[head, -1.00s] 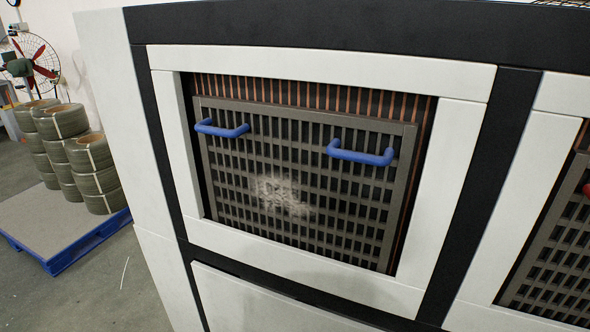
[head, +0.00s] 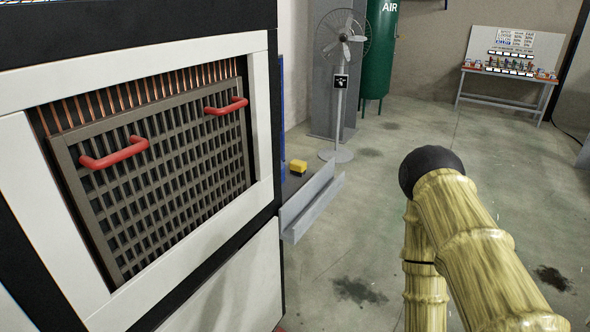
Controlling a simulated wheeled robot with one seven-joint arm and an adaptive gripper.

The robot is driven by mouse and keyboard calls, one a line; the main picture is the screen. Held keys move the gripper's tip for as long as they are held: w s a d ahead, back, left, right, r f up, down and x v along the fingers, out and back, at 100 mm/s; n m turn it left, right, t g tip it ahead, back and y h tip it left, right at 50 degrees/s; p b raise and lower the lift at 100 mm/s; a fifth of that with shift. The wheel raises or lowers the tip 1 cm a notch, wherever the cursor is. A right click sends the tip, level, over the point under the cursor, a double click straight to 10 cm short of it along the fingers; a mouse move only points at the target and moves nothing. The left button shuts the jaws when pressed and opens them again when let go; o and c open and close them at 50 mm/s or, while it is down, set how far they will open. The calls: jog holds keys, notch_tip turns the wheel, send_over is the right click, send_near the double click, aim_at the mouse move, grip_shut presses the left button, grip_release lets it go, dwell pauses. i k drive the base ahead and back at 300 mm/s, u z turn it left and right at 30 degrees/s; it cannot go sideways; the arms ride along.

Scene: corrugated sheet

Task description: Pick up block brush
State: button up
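A small yellow block with a dark underside (head: 298,167), which looks like the block brush, sits on a ledge beside the right side of the large machine in the head view. It is small in the picture, and its bristles cannot be made out clearly. My arm, in a yellowish ribbed cover with a black rounded joint, shows at the right, apart from the block. My gripper is not in view.
The machine's grille panel (head: 160,175) has two red handles (head: 115,153). A grey metal rail (head: 312,200) runs along the ledge's front. A standing fan (head: 341,85), a green air tank (head: 379,50) and a table (head: 503,87) stand behind. The floor between is largely open.

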aim_at(297, 168)
jog(key=z, duration=0.4)
jog(key=i, duration=1.5)
jog(key=u, duration=0.75)
